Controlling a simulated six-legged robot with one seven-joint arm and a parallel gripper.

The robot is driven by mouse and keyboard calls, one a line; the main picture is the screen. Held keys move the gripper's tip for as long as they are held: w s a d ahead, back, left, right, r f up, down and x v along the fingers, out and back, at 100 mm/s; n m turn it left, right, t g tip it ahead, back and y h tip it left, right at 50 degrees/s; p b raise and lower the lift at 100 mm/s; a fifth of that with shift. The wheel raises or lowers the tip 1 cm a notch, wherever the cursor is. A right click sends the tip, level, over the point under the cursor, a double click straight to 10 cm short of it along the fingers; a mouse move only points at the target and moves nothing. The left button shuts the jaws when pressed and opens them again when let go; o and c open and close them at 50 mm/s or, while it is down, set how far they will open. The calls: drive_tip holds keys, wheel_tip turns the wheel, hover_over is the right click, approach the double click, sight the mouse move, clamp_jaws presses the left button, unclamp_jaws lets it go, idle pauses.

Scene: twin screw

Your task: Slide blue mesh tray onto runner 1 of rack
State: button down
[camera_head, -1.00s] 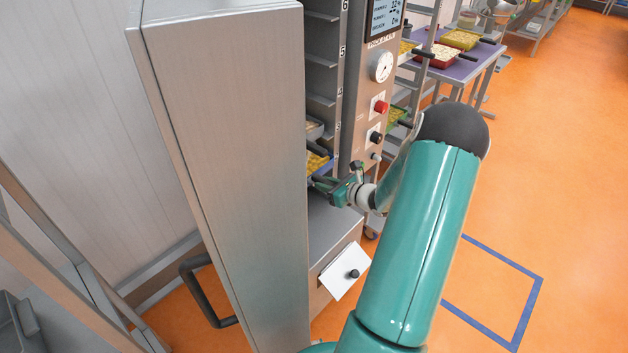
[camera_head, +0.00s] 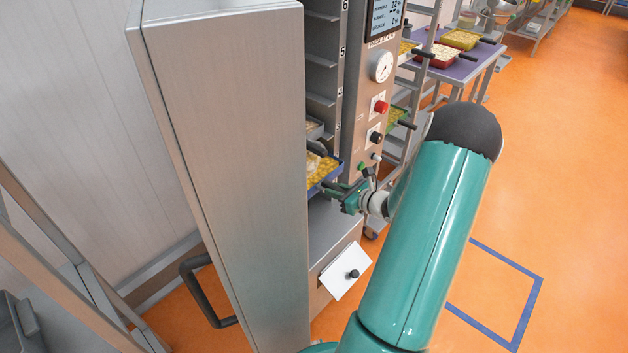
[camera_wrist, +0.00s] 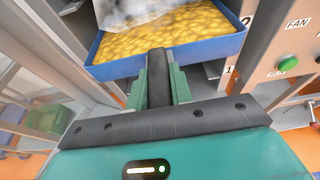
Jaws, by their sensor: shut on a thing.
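The blue tray (camera_wrist: 208,54) holds yellow pieces, with a pale crumpled translucent thing lying over its far part. In the head view the tray (camera_head: 327,179) sticks part way out of the rack's open front, low down; its rear is hidden by the door. In the wrist view my gripper (camera_wrist: 160,82) is shut on the tray's dark handle (camera_wrist: 158,66), which points toward me. The tray front is level with the stretch between labels 2 and 1 on the rack post. Whether its edges rest on the runner is hidden. My gripper (camera_head: 352,196) also shows in the head view.
The open metal door (camera_head: 225,150) stands left of the rack opening. A control panel (camera_head: 377,110) with gauge and knobs is close on the right. A purple table (camera_head: 465,66) with trays stands behind; orange floor is free on the right.

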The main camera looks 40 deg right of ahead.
drive_tip(key=s+d, duration=0.1)
drive_tip(key=s, duration=1.1)
drive_tip(key=shift+s, duration=0.4)
